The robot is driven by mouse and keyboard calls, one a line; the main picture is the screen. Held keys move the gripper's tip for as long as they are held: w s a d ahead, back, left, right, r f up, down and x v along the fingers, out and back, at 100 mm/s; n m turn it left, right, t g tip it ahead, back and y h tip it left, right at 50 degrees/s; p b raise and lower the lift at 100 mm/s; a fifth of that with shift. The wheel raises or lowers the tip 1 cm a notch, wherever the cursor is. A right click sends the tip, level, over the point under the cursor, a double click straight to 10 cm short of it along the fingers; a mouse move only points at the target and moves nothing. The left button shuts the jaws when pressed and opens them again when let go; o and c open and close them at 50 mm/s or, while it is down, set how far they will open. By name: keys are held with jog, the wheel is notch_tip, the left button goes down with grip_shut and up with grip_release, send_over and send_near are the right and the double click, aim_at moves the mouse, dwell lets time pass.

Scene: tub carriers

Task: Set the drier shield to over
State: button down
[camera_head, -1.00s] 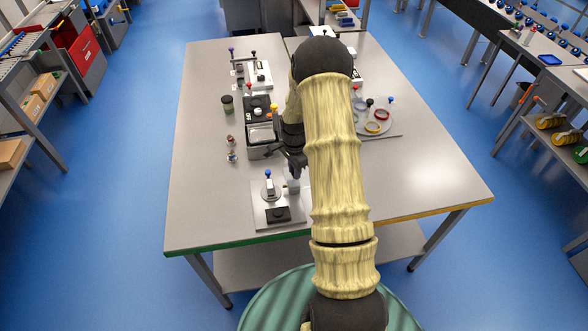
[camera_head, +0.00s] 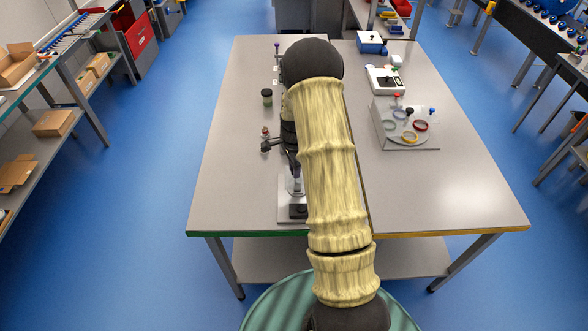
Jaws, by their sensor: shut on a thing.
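A small station with a pale base plate (camera_head: 285,213) stands near the front left edge of the table. It bears a black block (camera_head: 298,211). A clear piece, seemingly the drier shield (camera_head: 295,186), stands behind the block, with a small purple-blue knob (camera_head: 296,170) at its top. My gripper (camera_head: 290,159) is just above and behind it, low over the station, and seems shut on the shield's upper part. My pale arm covers the right side of the station and most of the gripper. The exact grip and the shield's setting are hard to see.
A clear board with coloured rings (camera_head: 405,135) and a white device (camera_head: 384,80) stand right of my arm. The table's (camera_head: 455,185) right front is clear.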

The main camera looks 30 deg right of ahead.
jog(key=shift+w+a+r, duration=0.1)
jog(key=shift+w+a, duration=0.05)
jog(key=shift+w, duration=0.05)
jog(key=c, duration=1.3)
grip_release()
jog(key=shift+a, duration=0.1)
jog(key=shift+s, duration=0.1)
notch_tip(320, 180, up, 17)
jog(key=b, duration=0.4)
jog(key=shift+r, duration=0.15)
